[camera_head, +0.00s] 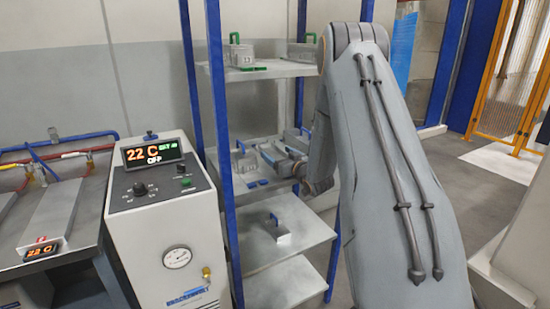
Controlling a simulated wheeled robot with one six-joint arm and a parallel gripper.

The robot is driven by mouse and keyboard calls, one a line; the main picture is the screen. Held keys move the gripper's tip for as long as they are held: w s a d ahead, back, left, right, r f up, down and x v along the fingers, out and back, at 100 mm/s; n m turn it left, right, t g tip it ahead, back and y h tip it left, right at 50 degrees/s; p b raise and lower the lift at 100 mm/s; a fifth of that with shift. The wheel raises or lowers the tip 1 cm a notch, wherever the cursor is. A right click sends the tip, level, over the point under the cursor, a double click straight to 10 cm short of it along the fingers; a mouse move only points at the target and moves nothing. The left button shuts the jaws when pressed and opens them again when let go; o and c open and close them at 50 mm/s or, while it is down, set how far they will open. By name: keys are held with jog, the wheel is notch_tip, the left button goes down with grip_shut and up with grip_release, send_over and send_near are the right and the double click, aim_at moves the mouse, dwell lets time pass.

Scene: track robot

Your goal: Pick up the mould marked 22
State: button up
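No mould with a readable 22 shows. A grey mould marked 13 (242,57) with a green handle stands on the top shelf at the left. On the middle shelf stands another grey mould (244,163), its marking too small to read. A grey mould with a blue handle (281,232) sits on the lower shelf; I cannot read a number on it. My gripper (296,168) reaches in at the right part of the middle shelf, partly hidden by my arm. I cannot make out its fingers or whether it holds anything.
The rack has blue posts (219,120). A control unit (160,220) with a display reading 22 C stands left of it, beside a bench (60,225) with red and blue hoses. A yellow-framed fence (510,75) is at the right. The lower shelf has free room.

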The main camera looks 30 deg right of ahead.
jog(key=c, duration=1.1)
jog(key=shift+r, duration=0.15)
jog(key=shift+c, duration=1)
